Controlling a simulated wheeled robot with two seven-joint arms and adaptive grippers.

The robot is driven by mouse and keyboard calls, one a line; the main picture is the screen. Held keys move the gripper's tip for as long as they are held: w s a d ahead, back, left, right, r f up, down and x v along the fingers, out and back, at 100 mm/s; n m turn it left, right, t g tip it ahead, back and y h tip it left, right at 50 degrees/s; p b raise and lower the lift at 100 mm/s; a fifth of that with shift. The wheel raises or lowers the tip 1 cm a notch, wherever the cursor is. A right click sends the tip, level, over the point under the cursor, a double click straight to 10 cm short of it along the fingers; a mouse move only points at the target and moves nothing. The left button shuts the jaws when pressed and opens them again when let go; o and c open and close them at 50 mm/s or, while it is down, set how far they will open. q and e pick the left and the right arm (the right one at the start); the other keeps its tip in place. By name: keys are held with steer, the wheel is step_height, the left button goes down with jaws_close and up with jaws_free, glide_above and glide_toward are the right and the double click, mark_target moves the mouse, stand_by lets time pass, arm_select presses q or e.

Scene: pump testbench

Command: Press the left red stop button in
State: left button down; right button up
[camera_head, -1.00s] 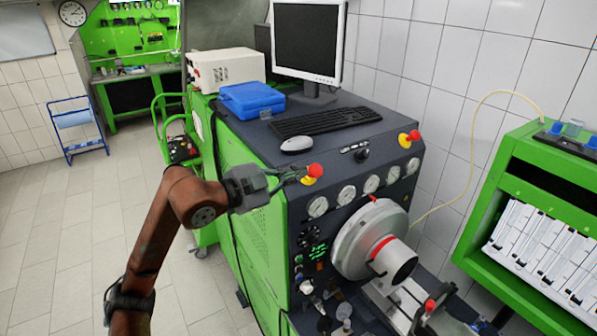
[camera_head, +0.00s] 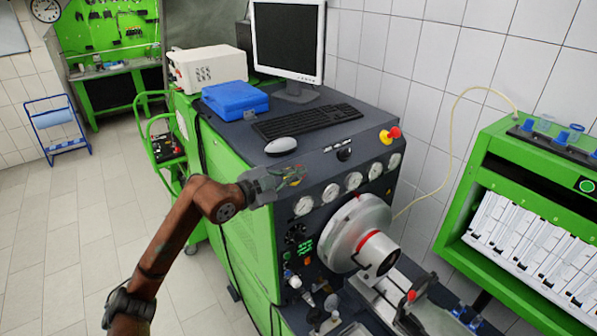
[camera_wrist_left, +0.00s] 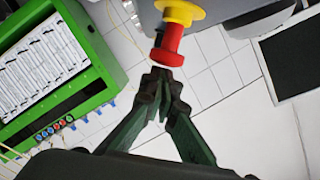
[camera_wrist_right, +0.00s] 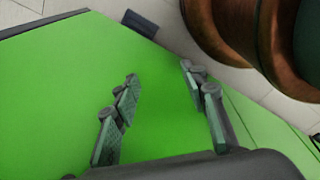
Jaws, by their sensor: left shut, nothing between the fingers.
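The left red stop button (camera_wrist_left: 168,48) shows in the left wrist view, on its yellow collar (camera_wrist_left: 180,12) at the bench panel. My left gripper (camera_wrist_left: 160,76) is shut and empty, its fingertips right at the button's red face. Whether they touch it, I cannot tell. In the head view my left gripper (camera_head: 290,175) is at the panel's upper left corner and hides most of the button; only small bits of yellow show. My right gripper (camera_wrist_right: 159,72) is open and empty in the right wrist view, over a green surface.
A second red button (camera_head: 395,133) on a yellow base is at the panel's right. Gauges (camera_head: 329,194) line the panel below. The mouse (camera_head: 281,146), keyboard (camera_head: 308,121), blue case (camera_head: 235,100) and monitor (camera_head: 288,45) are on the bench top. A green cabinet (camera_head: 470,165) is at right.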

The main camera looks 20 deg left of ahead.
arm_select(q)
steer(key=shift+w+a+f+b, duration=0.35)
steer(key=shift+a+f+b, duration=0.25)
steer(key=shift+a+f, duration=0.1)
step_height(320, 180, up, 4)
steer(key=s+d+p, duration=0.2)
steer(key=d+p, duration=0.1)
steer(key=f+b+v, duration=0.1)
steer(key=b+v, duration=0.3)
steer(key=v, duration=0.6)
steer(key=shift+a, duration=0.3)
steer(key=shift+d+r, duration=0.1)
steer(key=shift+d, duration=0.05)
